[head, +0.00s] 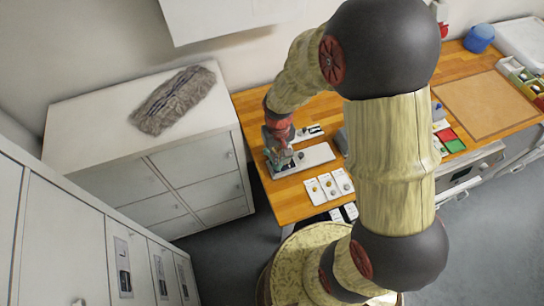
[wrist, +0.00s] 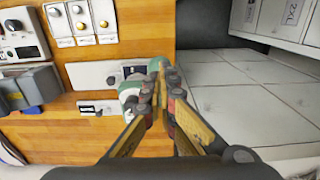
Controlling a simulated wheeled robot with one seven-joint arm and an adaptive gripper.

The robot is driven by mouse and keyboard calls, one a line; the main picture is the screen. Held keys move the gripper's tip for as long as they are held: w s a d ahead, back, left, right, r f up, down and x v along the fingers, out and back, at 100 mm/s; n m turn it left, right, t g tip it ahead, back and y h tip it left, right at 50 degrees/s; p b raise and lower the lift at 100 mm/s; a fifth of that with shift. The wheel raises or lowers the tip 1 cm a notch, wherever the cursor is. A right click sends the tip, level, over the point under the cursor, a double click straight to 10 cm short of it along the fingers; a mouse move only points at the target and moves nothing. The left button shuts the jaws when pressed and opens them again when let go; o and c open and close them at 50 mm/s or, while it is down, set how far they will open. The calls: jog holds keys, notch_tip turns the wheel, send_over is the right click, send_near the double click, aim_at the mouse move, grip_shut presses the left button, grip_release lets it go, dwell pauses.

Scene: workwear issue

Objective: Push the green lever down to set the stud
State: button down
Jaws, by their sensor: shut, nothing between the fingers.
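The stud press (head: 315,155) stands near the left end of the wooden bench, on a pale base plate. A green part, apparently its lever (head: 273,155), shows just below my gripper (head: 278,143). In the wrist view my gripper (wrist: 158,75) is shut and empty, its fingertips together. The green lever (wrist: 129,90) shows directly behind and to the left of the fingers, partly hidden by them. The pale base plate (wrist: 90,73) extends left from there. I cannot tell whether the fingertips touch the lever.
Cards with studs (head: 329,187) lie in front of the press. A small black-and-white strip (wrist: 97,107) lies beside it. A white cabinet (head: 190,180) with a furry grey bundle (head: 172,98) on top stands left of the bench. Bins and a brown mat (head: 487,103) are at the right.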

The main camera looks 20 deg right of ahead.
jog(key=shift+f+b, duration=0.4)
jog(key=shift+f, duration=0.25)
jog(key=shift+s+f+b, duration=0.3)
jog(key=shift+f+b, duration=0.1)
jog(key=shift+f, duration=0.15)
jog(key=shift+s+f+b, duration=0.3)
jog(key=shift+f+b, duration=0.1)
jog(key=shift+f, duration=0.4)
jog(key=shift+s+f+b, duration=0.15)
jog(key=shift+f+b, duration=0.15)
jog(key=shift+b, duration=0.1)
jog(key=shift+s+f+b, duration=0.2)
jog(key=shift+f+b, duration=0.4)
jog(key=shift+f, duration=0.3)
jog(key=shift+s+f+b, duration=0.2)
jog(key=shift+f+b, duration=0.4)
jog(key=shift+f, duration=0.25)
dwell(0.3)
notch_tip(320, 180, up, 13)
jog(key=p, duration=0.9)
dwell(0.9)
dwell(0.5)
